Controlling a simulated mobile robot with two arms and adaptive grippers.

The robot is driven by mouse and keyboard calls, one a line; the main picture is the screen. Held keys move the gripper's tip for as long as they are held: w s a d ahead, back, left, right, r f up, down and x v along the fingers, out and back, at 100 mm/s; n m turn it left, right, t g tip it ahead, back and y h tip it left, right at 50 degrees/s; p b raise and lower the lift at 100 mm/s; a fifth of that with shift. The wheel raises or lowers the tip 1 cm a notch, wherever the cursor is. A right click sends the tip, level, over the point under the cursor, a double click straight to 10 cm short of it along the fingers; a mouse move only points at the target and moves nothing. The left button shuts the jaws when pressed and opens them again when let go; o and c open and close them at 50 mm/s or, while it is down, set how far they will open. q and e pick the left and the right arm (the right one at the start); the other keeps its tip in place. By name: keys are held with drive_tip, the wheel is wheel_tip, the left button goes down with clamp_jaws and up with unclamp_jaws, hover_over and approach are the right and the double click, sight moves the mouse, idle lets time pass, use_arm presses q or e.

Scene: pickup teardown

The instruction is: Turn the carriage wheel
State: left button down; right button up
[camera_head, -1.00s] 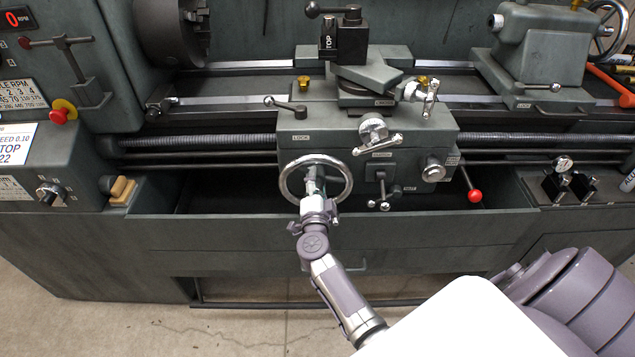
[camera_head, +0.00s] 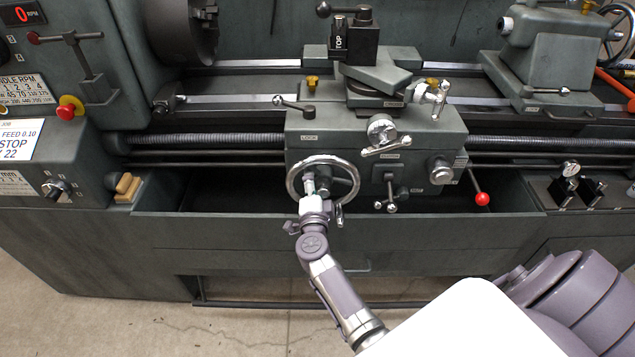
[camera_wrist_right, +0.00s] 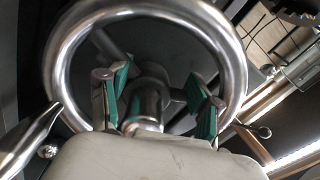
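The carriage wheel (camera_head: 292,180) is a shiny silver ring on the left front of the carriage apron (camera_head: 345,128). My right gripper (camera_head: 312,197) is in front of the wheel's lower left part, pointing at it. In the right wrist view the wheel's ring (camera_wrist_right: 232,60) arches around the gripper's two green-padded fingers (camera_wrist_right: 162,98). The fingers stand apart, with a silver cylindrical part (camera_wrist_right: 147,103) between them and a gap at its right. Contact at its left side is unclear. My left gripper is not in view.
A lever with a red knob (camera_head: 482,199) and small silver levers (camera_head: 391,190) sit right of the wheel. The dark chip tray (camera_head: 225,195) is open below. The chuck (camera_head: 180,30) is at upper left and the tailstock (camera_head: 540,55) at upper right.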

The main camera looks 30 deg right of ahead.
drive_tip(key=shift+s+d+r, duration=0.1)
drive_tip(key=shift+s+d, duration=0.05)
drive_tip(key=shift+d, duration=0.1)
drive_tip(key=shift+s, duration=0.25)
drive_tip(key=v, duration=0.7)
drive_tip(key=shift+a, duration=0.2)
